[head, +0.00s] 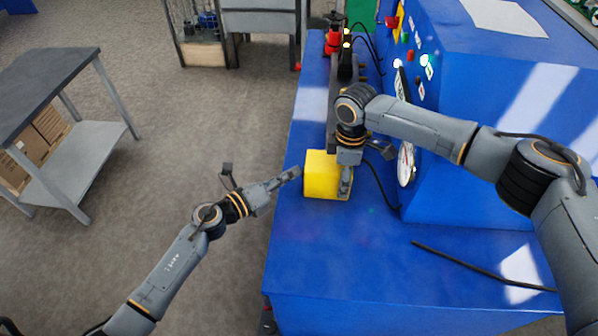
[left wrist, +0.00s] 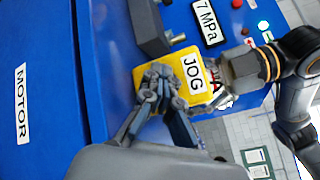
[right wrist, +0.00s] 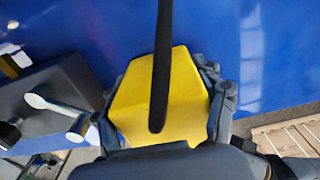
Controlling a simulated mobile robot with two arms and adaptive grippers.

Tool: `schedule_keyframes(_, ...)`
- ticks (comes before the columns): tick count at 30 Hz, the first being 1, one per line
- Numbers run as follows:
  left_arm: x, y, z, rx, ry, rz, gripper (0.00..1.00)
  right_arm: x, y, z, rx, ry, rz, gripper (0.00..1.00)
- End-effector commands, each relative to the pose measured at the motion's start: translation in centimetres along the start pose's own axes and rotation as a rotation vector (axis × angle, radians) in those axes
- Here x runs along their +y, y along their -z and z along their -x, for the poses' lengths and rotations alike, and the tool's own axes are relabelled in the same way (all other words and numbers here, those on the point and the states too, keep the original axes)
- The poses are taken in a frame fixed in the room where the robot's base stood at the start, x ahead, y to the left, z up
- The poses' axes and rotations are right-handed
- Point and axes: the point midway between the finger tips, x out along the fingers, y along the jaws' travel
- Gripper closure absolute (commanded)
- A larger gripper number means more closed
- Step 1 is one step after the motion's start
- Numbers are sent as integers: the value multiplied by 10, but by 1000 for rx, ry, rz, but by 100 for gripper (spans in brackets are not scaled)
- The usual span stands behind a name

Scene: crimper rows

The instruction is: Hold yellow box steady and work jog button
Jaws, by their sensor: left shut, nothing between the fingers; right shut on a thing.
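The yellow box (head: 320,172) stands on the blue bench top. My right gripper (head: 345,182) comes down over it and is shut on it. In the right wrist view the yellow box (right wrist: 180,88) sits between the two fingers. My left gripper (head: 290,176) is shut and empty, with its tips close to the box's left side. In the left wrist view the box (left wrist: 141,74) carries a JOG label (left wrist: 194,73), and the left fingers (left wrist: 168,86) are in front of that face. The jog button is hidden; I cannot tell whether the fingertips touch it.
A black cable (right wrist: 161,65) runs across the box in the right wrist view. A blue machine housing (head: 480,110) with a round gauge (head: 406,163) stands to the right. The bench's front part (head: 350,265) is mostly clear. A grey cart (head: 75,130) stands at the left.

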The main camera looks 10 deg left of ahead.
Motion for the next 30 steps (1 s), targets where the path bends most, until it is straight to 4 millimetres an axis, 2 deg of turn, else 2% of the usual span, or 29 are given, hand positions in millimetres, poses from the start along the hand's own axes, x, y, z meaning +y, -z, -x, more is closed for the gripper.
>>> schedule_keyframes(7,0,2,1,5,4,1,100,-2,2,-1,1,2,4,67)
schedule_keyframes(16,8,-6,12,5,2,0,100,-1,2,-1,2,2,3,67)
schedule_keyframes(30,14,-12,19,2,-1,1,100,-1,1,-1,1,2,1,67)
